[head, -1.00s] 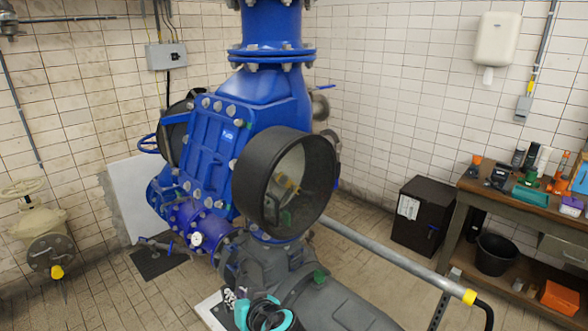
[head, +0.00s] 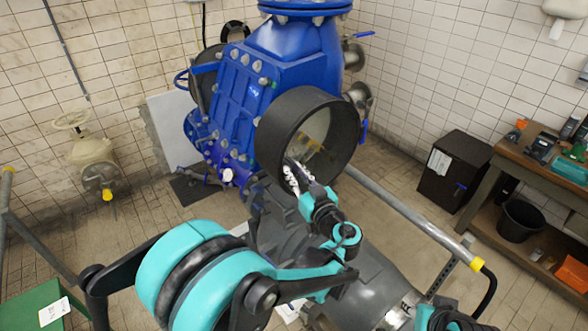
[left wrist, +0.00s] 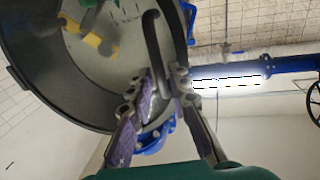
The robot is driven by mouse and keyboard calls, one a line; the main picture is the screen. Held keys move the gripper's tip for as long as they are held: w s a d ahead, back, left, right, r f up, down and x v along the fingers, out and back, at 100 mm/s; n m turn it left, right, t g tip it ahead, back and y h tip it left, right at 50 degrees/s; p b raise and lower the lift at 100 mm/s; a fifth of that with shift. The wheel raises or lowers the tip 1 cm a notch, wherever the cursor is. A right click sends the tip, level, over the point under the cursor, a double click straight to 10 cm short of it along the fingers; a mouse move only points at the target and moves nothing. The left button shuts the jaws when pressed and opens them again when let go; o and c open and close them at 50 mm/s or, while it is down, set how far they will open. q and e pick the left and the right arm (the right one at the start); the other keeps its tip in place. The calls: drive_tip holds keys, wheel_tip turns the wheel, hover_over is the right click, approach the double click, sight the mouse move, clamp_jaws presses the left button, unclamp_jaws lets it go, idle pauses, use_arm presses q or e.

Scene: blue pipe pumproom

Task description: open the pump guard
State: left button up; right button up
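The pump guard is a wide black ring (head: 284,118) with a see-through round face, on the front of the blue pump. Yellow parts show dimly through the face. In the left wrist view the ring (left wrist: 57,92) fills the upper left. A dark curved bar (left wrist: 153,45) runs down at its right side. My left gripper (head: 296,174) is at the guard's lower front. In the left wrist view its two fingers (left wrist: 164,84) are apart, with the bar's lower end near or between their tips. I cannot tell whether they touch it. My right gripper is not visible.
Dark grey pipework (head: 325,242) lies below the guard. A grey rail (head: 400,215) with a yellow end runs to the right. A black cabinet (head: 454,172) and a workbench (head: 540,160) stand at the right. A beige valve (head: 92,155) is at the left.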

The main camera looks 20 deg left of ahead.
use_arm(q)
drive_tip(key=shift+w+a, duration=0.35)
clamp_jaws()
